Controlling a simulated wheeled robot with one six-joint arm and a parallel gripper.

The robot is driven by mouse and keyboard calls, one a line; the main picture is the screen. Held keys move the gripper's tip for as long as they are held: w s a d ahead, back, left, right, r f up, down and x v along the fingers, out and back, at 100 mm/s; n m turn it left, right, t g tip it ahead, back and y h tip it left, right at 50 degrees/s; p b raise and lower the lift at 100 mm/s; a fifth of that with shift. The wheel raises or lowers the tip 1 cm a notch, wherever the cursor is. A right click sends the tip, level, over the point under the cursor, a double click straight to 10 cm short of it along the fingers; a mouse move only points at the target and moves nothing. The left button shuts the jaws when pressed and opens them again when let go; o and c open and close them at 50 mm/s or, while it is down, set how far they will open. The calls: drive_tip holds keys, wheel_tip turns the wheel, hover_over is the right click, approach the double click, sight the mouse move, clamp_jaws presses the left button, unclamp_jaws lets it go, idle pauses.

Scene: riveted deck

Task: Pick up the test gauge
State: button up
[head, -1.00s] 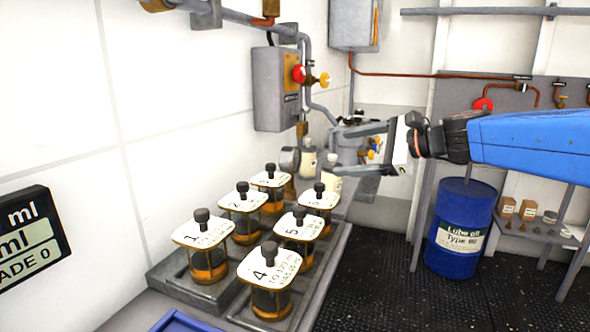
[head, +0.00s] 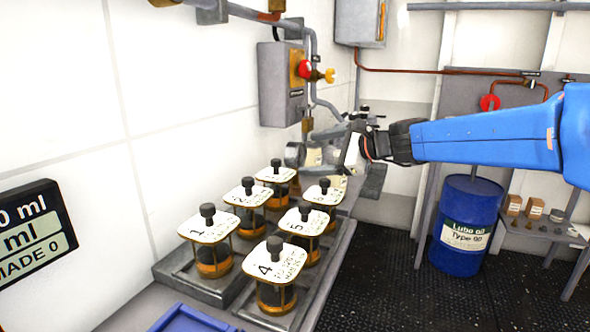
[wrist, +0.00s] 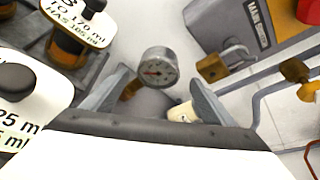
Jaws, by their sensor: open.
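The test gauge (wrist: 158,67) is a round grey dial with a pale face and a red mark. It shows between my two fingers in the wrist view, on a brass fitting. My gripper (head: 320,148) is open, just right of the gauge in the head view. In the wrist view its fingers (wrist: 158,82) stand apart on either side of the gauge's lower part. I cannot tell whether they touch it.
Several numbered jars with white top plates (head: 267,256) stand in grey trays (head: 205,290) in front. A grey wall box (head: 282,85) with a red knob, and pipes, are close above the gauge. A blue drum (head: 465,225) stands on the floor at right.

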sight(302, 155)
drive_tip(key=x, duration=0.5)
drive_tip(key=shift+s+a+f, duration=0.1)
drive_tip(key=shift+s+f, duration=0.05)
drive_tip(key=c, duration=1.3)
